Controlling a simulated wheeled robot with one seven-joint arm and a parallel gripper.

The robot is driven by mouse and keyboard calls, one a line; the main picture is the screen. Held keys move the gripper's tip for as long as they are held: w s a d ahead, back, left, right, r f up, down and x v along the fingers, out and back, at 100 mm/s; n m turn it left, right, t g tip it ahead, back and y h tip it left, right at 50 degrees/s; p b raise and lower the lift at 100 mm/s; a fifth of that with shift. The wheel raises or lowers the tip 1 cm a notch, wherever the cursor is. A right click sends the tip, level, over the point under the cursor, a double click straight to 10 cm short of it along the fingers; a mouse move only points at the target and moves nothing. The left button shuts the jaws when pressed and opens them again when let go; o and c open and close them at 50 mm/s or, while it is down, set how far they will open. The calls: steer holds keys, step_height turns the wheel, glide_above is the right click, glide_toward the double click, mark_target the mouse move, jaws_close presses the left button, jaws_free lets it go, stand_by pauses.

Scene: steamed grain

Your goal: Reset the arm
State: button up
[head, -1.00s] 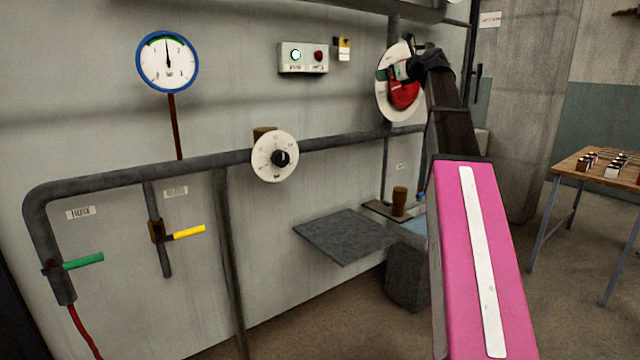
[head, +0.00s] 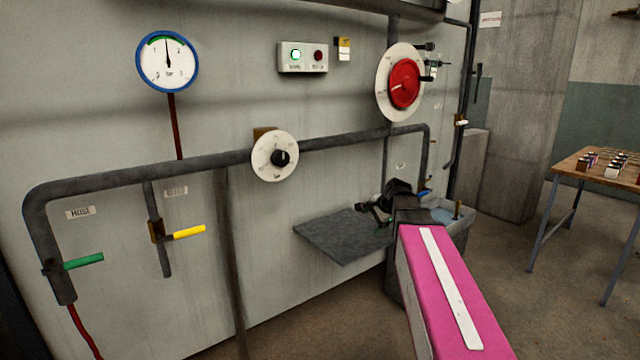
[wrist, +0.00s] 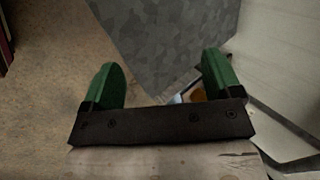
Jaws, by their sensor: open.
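My gripper (head: 373,214) is low in the head view, at the end of my pink arm, in front of the right part of the grey metal shelf (head: 335,235). In the wrist view my gripper (wrist: 162,76) shows two green fingers spread apart, with nothing between them. The grey speckled shelf (wrist: 165,40) lies beyond the fingers in that view.
A red round disc (head: 404,84) on a white dial is on the wall. A pipe (head: 210,162) carries a black knob (head: 280,158), with green (head: 84,261) and yellow (head: 188,232) levers below. A basin (head: 445,214) is beside my arm. A wooden table (head: 600,170) stands right.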

steer(key=s+f+n+g+h, duration=0.4)
steer(key=s+f+n, duration=0.8)
steer(key=s+f, duration=1)
steer(key=shift+f+g, duration=0.5)
steer(key=shift+g, duration=0.3)
